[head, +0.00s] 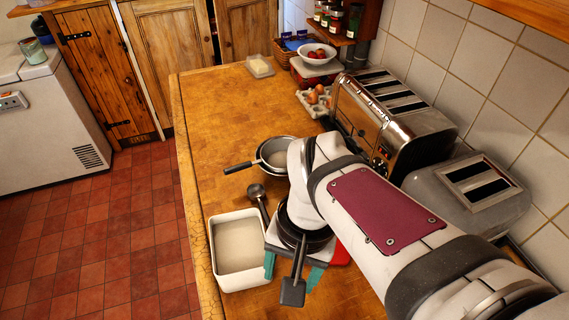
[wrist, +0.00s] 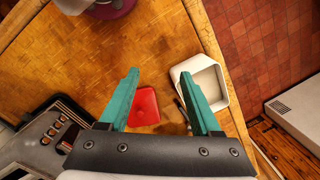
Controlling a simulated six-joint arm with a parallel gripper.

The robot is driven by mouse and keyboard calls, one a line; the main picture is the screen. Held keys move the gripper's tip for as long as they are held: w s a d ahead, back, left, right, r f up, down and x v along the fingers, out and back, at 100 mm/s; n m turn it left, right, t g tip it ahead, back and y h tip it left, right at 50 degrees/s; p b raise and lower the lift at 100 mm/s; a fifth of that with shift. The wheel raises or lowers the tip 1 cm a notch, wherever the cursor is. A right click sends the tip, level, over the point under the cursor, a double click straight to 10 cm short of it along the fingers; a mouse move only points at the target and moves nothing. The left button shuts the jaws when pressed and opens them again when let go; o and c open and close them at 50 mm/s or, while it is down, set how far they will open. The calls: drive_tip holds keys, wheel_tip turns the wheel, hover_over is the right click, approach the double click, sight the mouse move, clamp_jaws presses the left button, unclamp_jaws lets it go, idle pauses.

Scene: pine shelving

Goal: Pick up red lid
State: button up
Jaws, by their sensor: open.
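The red lid (wrist: 145,106) lies flat on the wooden counter.
A white rectangular dish (head: 214,250) stands left of my gripper. A chrome toaster (head: 385,125) and a grey toaster (head: 465,195) stand along the wall. The counter's left middle (head: 215,125) is clear.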

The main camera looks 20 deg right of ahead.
drive_tip(key=w+d+f+m+h, duration=0.1)
drive_tip(key=w+d+f+m, duration=0.15)
drive_tip(key=w+d, duration=0.55)
drive_tip(key=w+d+f+m, duration=0.2)
drive_tip(key=w+d+m, duration=0.2)
drive_tip(key=w+d, duration=0.4)
wheel_tip(320, 180, down, 16)
drive_tip(key=shift+w+a+f, duration=0.1)
drive_tip(key=shift+w, duration=0.05)
clamp_jaws()
